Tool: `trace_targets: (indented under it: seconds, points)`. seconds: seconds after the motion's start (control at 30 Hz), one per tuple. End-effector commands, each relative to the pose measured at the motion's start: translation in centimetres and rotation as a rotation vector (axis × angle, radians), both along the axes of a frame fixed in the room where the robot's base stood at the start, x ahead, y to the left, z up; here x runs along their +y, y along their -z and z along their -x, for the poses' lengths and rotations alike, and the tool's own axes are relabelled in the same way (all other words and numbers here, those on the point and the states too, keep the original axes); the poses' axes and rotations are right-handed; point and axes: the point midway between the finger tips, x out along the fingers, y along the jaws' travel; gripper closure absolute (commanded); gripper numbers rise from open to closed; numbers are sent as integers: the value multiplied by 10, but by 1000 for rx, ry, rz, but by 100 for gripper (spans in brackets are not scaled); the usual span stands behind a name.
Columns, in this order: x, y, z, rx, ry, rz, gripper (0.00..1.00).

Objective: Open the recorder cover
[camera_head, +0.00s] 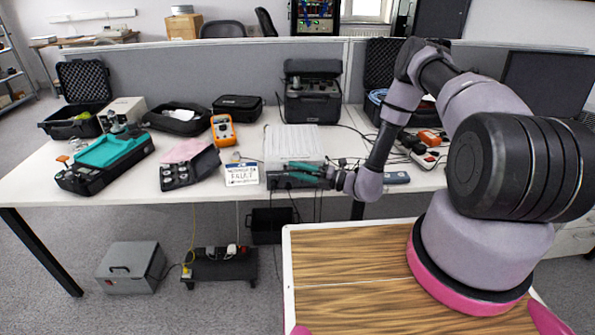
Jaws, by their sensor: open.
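A pale box with a ribbed light-grey top (292,141) stands near the front middle of the desk. It may be the recorder with its cover down, but I cannot tell for sure. My gripper (288,172) is at the front of this box, its teal-tipped fingers pointing left and apart. Nothing shows between the fingers. My gripper and wrist hide part of the box's lower front. I cannot tell whether a finger touches the box.
An open black case (313,100) is behind the box. An orange meter (222,130) and a teal-and-black device (106,155) are left. Cables and a power strip (424,155) lie right.

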Motion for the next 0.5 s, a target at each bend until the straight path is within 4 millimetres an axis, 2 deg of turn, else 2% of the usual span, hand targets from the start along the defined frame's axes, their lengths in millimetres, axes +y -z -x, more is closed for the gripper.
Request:
trace_targets:
  seconds: [0.2,0.23,0.3,0.33,0.5]
  points:
    - [0,0,0,0,0,0,58]
    - [0,0,0,0,0,0,65]
    - [0,0,0,0,0,0,92]
    - [0,0,0,0,0,0,100]
    - [0,0,0,0,0,1,100]
